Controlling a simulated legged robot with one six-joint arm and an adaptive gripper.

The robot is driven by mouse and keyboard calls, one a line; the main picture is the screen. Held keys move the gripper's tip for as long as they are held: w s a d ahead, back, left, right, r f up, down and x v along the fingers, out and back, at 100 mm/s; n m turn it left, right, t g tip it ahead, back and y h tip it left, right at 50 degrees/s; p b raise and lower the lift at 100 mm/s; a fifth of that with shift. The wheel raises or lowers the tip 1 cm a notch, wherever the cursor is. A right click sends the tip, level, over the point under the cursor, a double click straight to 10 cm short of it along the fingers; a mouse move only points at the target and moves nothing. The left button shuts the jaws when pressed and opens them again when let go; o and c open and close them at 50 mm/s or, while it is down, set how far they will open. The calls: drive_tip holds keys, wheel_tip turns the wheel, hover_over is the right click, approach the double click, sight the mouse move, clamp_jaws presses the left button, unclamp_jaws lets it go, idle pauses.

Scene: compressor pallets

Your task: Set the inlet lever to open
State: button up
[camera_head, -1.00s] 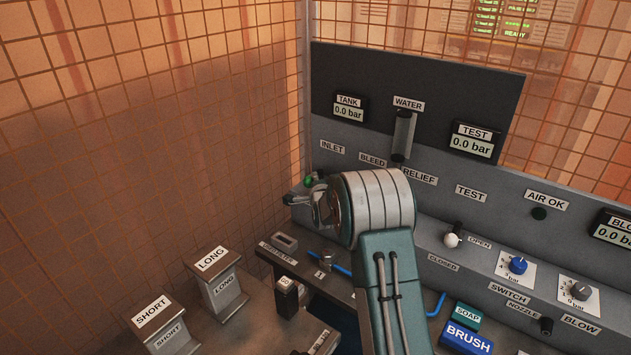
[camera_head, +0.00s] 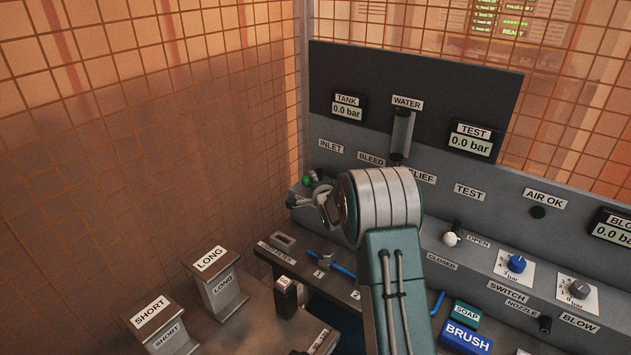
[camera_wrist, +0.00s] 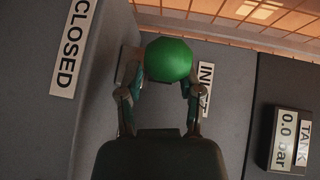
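The inlet lever's green round knob (camera_head: 308,181) sits by the panel's left end, below the INLET label (camera_head: 331,146). In the wrist view the green knob (camera_wrist: 168,60) is large and close, between and just beyond my gripper's fingers (camera_wrist: 162,84). One finger is on each side of it, and the knob hides part of the tips. I cannot tell whether the fingers press on it. The lever's stem is hidden. A CLOSED label (camera_wrist: 75,48) shows on the left, and the INLET label (camera_wrist: 206,88) is partly covered by a finger. In the head view my gripper (camera_head: 312,196) is at the knob.
The tank gauge (camera_head: 347,108) reads 0.0 bar. A white-knobbed lever (camera_head: 450,239), a blue dial (camera_head: 517,264) and a grey dial (camera_head: 579,289) are on the panel to the right. SHORT (camera_head: 150,311) and LONG (camera_head: 210,258) blocks stand at lower left. Mesh walls enclose the area.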

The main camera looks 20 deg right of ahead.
drive_tip(key=shift+a+r, duration=0.15)
drive_tip(key=shift+a, duration=0.05)
drive_tip(key=shift+s+r, duration=0.1)
drive_tip(key=shift+s, duration=0.45)
drive_tip(key=s+r, duration=0.1)
drive_tip(key=s, duration=0.9)
drive_tip(key=shift+s+a+r, duration=0.15)
drive_tip(key=shift+s+a, duration=0.15)
drive_tip(key=shift+a, duration=0.15)
